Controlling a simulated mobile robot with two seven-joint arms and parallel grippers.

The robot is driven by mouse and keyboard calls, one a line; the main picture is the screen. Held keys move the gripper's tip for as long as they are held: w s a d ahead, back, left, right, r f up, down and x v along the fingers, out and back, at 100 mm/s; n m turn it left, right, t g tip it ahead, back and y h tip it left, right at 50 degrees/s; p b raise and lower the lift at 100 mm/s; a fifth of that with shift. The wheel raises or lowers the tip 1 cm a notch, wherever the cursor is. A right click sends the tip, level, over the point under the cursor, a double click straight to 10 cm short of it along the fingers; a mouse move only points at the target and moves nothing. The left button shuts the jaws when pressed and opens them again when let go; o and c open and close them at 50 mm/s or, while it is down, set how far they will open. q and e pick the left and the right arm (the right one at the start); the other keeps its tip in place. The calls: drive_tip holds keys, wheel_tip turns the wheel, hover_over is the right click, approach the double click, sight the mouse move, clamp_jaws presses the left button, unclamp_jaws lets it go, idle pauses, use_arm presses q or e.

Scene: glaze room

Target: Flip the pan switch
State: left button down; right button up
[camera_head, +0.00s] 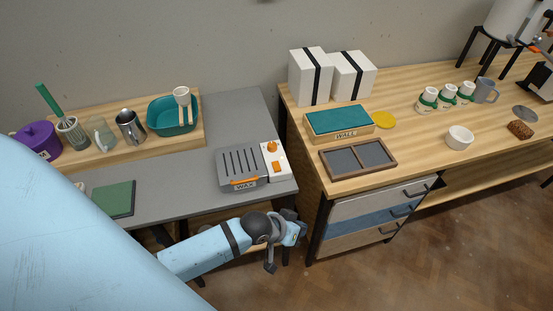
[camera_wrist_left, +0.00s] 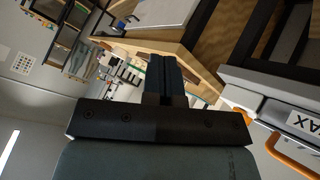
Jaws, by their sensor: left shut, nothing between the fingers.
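The wax pan (camera_head: 240,168), a grey ribbed box labelled WAX, sits near the right front corner of the grey table. On its right end is a white control panel (camera_head: 283,158) with an orange knob (camera_head: 272,147) and a small orange switch (camera_head: 276,165). My left gripper (camera_head: 296,222) is shut and empty, in front of the table edge, apart from the panel. In the left wrist view the shut fingers (camera_wrist_left: 165,78) point away from the camera; the pan (camera_wrist_left: 268,98) and its orange handle (camera_wrist_left: 288,150) show at the right. My right gripper is out of view.
The grey table (camera_head: 170,185) holds a green book (camera_head: 114,198) and a wooden shelf with a teal tub (camera_head: 165,117), a metal pitcher (camera_head: 130,126) and a purple pot. To the right, a wooden bench carries a divided tray (camera_head: 358,157) and white boxes (camera_head: 310,77).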

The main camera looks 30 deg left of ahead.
use_arm(q)
drive_tip(key=w+a+r+n+g+y+b, duration=0.1)
drive_tip(key=w+a+r+n+g, duration=0.15)
drive_tip(key=w, duration=0.35)
drive_tip(key=w+a+r+n+g+y+b, duration=0.1)
drive_tip(key=w+a+n+g+b, duration=0.1)
drive_tip(key=w+a, duration=0.3)
drive_tip(key=w+a+r+n+g+y+b, duration=0.2)
drive_tip(key=w+a+r+n, duration=0.3)
drive_tip(key=a+r, duration=0.5)
drive_tip(key=shift+w+a+r+n+g+y, duration=0.2)
drive_tip(key=shift+a+r+n+g+y, duration=0.25)
drive_tip(key=shift+a+g, duration=0.35)
drive_tip(key=s+d+p, duration=0.1)
drive_tip(key=p, duration=0.1)
drive_tip(key=shift+d+r+p, duration=0.1)
drive_tip(key=shift+r+p, duration=0.1)
drive_tip(key=shift+p, duration=0.15)
